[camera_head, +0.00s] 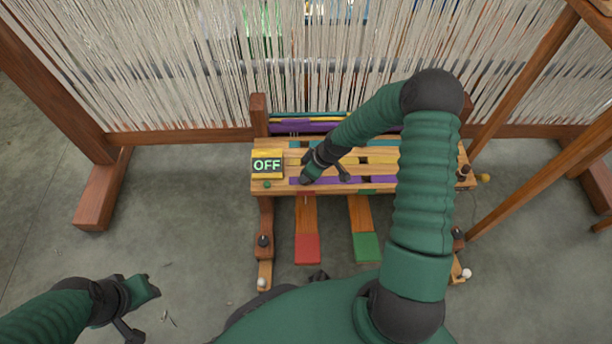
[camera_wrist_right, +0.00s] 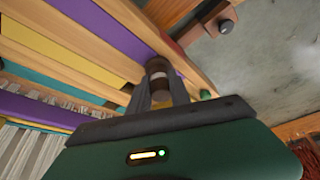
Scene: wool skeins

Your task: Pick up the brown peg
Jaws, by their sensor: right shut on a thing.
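The brown peg (camera_wrist_right: 157,68) is a short dark cylinder with a pale band, seen in the right wrist view between the fingers, close to the purple strip. My right gripper (camera_wrist_right: 160,92) is shut on the peg. In the head view my right gripper (camera_head: 306,179) is low over the front left part of the wooden bench, and I cannot make out the peg under it. I cannot tell whether the peg is clear of the bench. My left gripper (camera_head: 147,289) is at the lower left, above the floor and away from the bench; its finger opening is unclear.
Red (camera_head: 307,249) and green (camera_head: 366,247) pedals extend in front. A loom with pale threads (camera_head: 180,60) stands behind.

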